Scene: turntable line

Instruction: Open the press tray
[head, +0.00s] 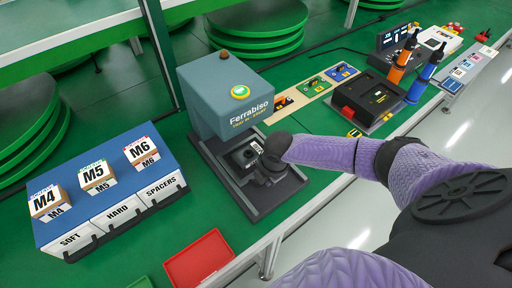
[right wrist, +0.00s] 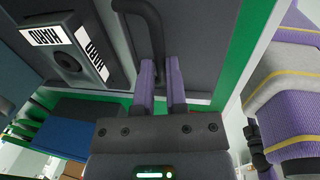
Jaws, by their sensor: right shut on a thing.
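The press (head: 225,95), a blue-grey block marked Ferrabiso with a green-ringed button on top, stands mid-table on a dark base. Its dark tray (right wrist: 205,50) lies low at the front of the press. A black fixture with a HARD label (right wrist: 68,48) sits on the tray; it also shows in the head view (head: 246,155). My right gripper (head: 272,160) is over the front right of the tray, hiding part of it. In the right wrist view its purple fingers (right wrist: 162,75) are shut on the tray's dark curved handle (right wrist: 153,28). My left gripper is out of view.
A blue rack (head: 105,190) with M4, M5 and M6 boxes stands left of the press. A red bin (head: 200,260) lies at the front edge. A black device (head: 375,98), orange and blue bottles and coloured cards stand to the right.

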